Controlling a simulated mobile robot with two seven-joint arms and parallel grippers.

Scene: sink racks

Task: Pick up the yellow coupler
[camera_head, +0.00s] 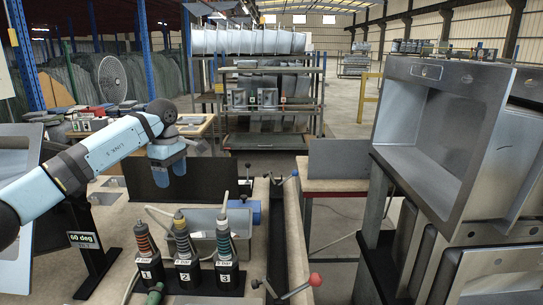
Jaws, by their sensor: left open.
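The yellow coupler (182,238) stands upright in the middle of a row of three, seated in a black holder with a white number label. My right gripper is not in view.
A sign reading 60 deg (83,239) stands left of the holders. A blue cylinder (248,207) lies behind them. A red-knobbed lever (315,280) is at the bench's right edge. Stacked metal sinks (440,150) fill the right side. A dark panel (215,178) stands behind the gripper.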

